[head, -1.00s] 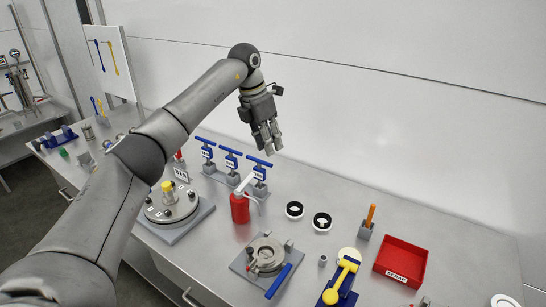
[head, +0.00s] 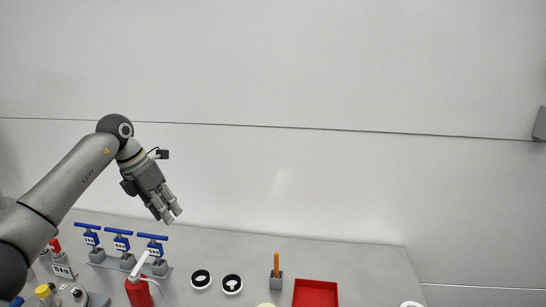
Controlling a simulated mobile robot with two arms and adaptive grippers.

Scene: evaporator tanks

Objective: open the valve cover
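My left gripper (head: 170,213) hangs in the air over the back of the bench in the head view, fingers pointing down and to the right. Nothing shows between its fingers, which lie close together from this angle; I cannot tell if they are open or shut. It is above and slightly right of the blue-handled valves (head: 122,242). A grey fixture with yellow-topped parts (head: 41,291) is cut off at the lower left edge. No valve cover can be clearly made out; the bench front is below the picture. My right gripper is not in view.
A red bottle with a white spout (head: 139,292) stands in front of the valves. Two black-and-white rings (head: 201,279) lie to its right. Further right are an orange-handled tool in a grey holder (head: 277,274) and a red tray (head: 316,294). A white wall (head: 350,190) rises behind the bench.

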